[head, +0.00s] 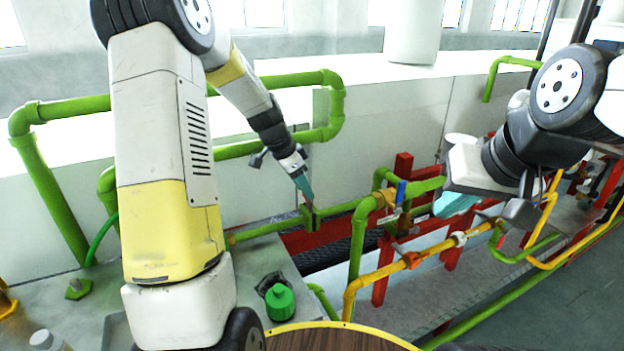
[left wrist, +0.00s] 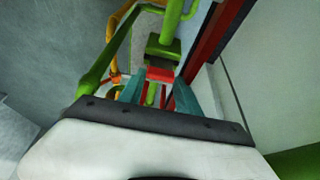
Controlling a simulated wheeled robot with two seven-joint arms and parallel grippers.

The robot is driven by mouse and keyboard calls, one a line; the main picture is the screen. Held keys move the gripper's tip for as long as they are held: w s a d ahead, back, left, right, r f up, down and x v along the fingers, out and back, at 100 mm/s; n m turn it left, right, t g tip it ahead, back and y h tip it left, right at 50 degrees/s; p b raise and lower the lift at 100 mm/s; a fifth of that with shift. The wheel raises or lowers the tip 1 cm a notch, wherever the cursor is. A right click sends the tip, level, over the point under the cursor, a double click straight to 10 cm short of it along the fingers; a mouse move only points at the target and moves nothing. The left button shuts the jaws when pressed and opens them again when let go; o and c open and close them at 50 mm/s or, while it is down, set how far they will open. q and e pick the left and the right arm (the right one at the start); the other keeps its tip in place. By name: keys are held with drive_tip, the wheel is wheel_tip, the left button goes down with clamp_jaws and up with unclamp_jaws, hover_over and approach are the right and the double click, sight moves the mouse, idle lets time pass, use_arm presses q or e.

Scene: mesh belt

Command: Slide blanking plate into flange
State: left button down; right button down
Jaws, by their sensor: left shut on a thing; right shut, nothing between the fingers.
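My left gripper (head: 307,194) points down at the green pipe flange (head: 311,217), with its teal fingertips right at the flange's top. In the left wrist view, the teal fingers (left wrist: 160,84) are shut on a small red piece, the blanking plate (left wrist: 160,73). The dark green flange (left wrist: 163,50) shows just beyond it. Whether the plate touches the flange or is in its slot, I cannot tell. In the head view the plate is hidden by the fingers. My right gripper (head: 455,204) is shut and empty, off to the right above the pipes.
Green pipes (head: 340,208), yellow pipes (head: 380,272) and red frame posts (head: 402,165) crowd the area right of the flange. A blue-handled valve (head: 400,193) stands there. A green bottle-like object (head: 279,302) is on the grey surface in front. A pale wall panel (head: 260,180) stands behind.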

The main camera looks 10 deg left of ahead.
use_arm(q)
drive_tip(key=shift+f, duration=0.85)
drive_tip(key=c, duration=0.8)
unclamp_jaws()
drive_tip(key=shift+o, duration=0.2)
drive_tip(key=v, duration=0.7)
drive_tip(key=shift+a+r, duration=0.15)
drive_tip(key=shift+r, duration=0.25)
drive_tip(key=shift+s, duration=0.1)
